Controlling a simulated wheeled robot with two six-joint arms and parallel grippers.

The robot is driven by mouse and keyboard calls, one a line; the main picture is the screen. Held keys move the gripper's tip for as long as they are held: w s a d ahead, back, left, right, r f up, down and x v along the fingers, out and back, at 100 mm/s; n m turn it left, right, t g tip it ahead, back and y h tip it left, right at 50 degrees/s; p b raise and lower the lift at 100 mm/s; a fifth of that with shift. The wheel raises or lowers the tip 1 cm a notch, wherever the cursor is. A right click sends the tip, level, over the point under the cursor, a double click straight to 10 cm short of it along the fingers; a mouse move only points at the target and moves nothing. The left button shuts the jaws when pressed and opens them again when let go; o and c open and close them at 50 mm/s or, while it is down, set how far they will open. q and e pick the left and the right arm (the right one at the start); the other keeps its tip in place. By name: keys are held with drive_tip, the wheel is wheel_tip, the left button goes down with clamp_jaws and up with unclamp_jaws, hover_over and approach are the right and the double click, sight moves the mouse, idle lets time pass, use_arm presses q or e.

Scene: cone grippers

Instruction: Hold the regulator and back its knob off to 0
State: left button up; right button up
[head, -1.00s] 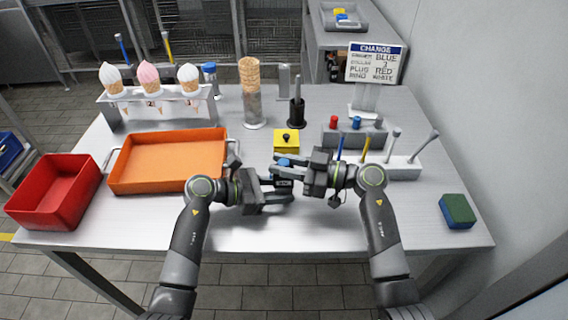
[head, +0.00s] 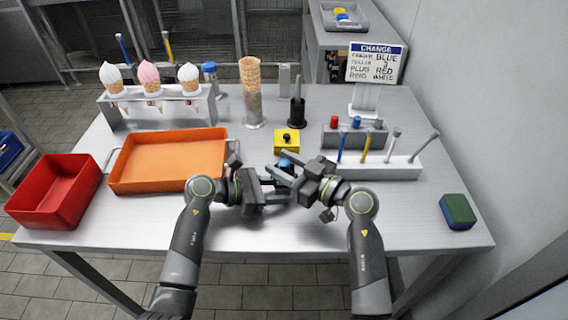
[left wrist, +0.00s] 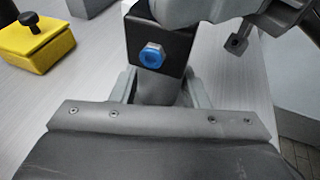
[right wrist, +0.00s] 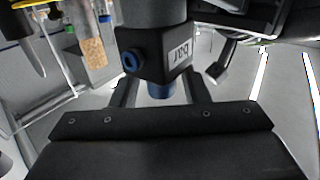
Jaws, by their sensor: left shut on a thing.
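The regulator is a black block; in the left wrist view its body (left wrist: 172,22) shows a blue hexagonal fitting (left wrist: 151,56). My left gripper (head: 278,191) is shut on the regulator and holds it above the table. In the right wrist view the regulator (right wrist: 150,55) shows a white label reading "bar". Its blue knob (right wrist: 160,90) points toward my right gripper (right wrist: 160,92). The right fingers stand on either side of the knob with gaps visible, so this gripper looks open. In the head view my right gripper (head: 284,175) is tilted beside the left one. The knob's scale reading cannot be seen.
A yellow block with a black knob (head: 287,141) stands just behind the grippers. An orange tray (head: 120,185) and a red bin (head: 50,195) are left. A tool rack (head: 400,171) and a green-blue sponge (head: 457,211) are right. The table front is clear.

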drive_tip(key=v, duration=1.2)
drive_tip(key=shift+w, duration=0.1)
drive_tip(key=w+a+n+g+y, duration=0.1)
drive_tip(key=w+a, duration=0.1)
drive_tip(key=a, duration=0.1)
drive_tip(key=w+a+n+g+y, duration=0.1)
drive_tip(key=w+a+g, duration=0.1)
drive_tip(key=a, duration=0.1)
drive_tip(key=w+a+n+g, duration=0.1)
drive_tip(key=w+a+g, duration=0.1)
drive_tip(key=w+a, duration=0.1)
drive_tip(key=shift+a+n+y, duration=0.3)
drive_tip(key=shift+a+y, duration=0.05)
drive_tip(key=shift+y, duration=0.05)
idle(0.4)
drive_tip(key=c, duration=0.9)
drive_tip(key=shift+c, duration=0.2)
